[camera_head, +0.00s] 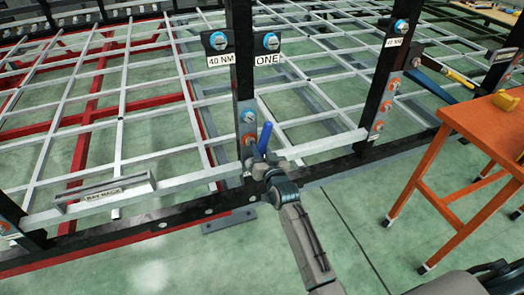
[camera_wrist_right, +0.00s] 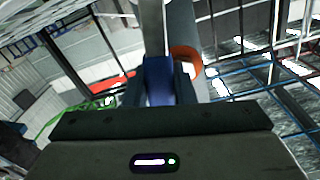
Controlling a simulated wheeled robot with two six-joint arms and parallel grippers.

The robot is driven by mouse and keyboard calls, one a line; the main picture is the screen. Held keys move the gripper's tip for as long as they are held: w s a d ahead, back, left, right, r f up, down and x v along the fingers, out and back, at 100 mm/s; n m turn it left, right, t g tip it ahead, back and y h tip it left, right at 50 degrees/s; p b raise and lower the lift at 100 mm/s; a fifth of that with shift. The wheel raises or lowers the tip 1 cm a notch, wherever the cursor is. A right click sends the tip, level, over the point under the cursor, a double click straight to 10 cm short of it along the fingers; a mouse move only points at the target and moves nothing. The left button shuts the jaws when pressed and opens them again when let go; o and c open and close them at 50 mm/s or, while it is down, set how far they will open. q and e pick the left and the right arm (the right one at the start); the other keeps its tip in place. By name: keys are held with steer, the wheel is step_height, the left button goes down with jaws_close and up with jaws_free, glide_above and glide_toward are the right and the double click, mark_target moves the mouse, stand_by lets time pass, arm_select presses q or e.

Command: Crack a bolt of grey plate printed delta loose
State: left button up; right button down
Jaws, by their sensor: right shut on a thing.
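My right gripper (camera_head: 262,162) is shut on a blue handle (camera_head: 265,137) in front of a black upright post. In the right wrist view the blue handle (camera_wrist_right: 158,82) sits between the fingers, with a grey shaft (camera_wrist_right: 152,30) running up from it. Behind it on the post is a grey plate (camera_head: 247,128) with a blue-ringed bolt (camera_head: 248,116) above and an orange-ringed bolt (camera_head: 249,141) lower down. I cannot read a "delta" print on it. Whether the tool touches a bolt is unclear. My left gripper is not in view.
Two blue-ringed bolts above carry "40 NM" and "ONE" labels (camera_head: 267,59). Another bolted grey plate (camera_head: 380,108) is on the right post. An orange table (camera_head: 485,125) stands at the right. A black rail (camera_head: 330,166) runs low across; green floor lies in front.

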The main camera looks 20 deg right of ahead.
steer(key=shift+r, duration=0.15)
steer(key=shift+a, duration=0.1)
steer(key=shift+a+r+n+b, duration=0.15)
steer(key=shift+a+n+b, duration=0.15)
steer(key=shift+a+n, duration=0.5)
steer(key=shift+d, duration=0.1)
steer(key=shift+a+n+b, duration=0.3)
steer(key=shift+a+n, duration=0.35)
steer(key=shift+n, duration=0.35)
steer(key=shift+a+n, duration=0.7)
steer(key=shift+n, duration=0.3)
steer(key=shift+f, duration=0.2)
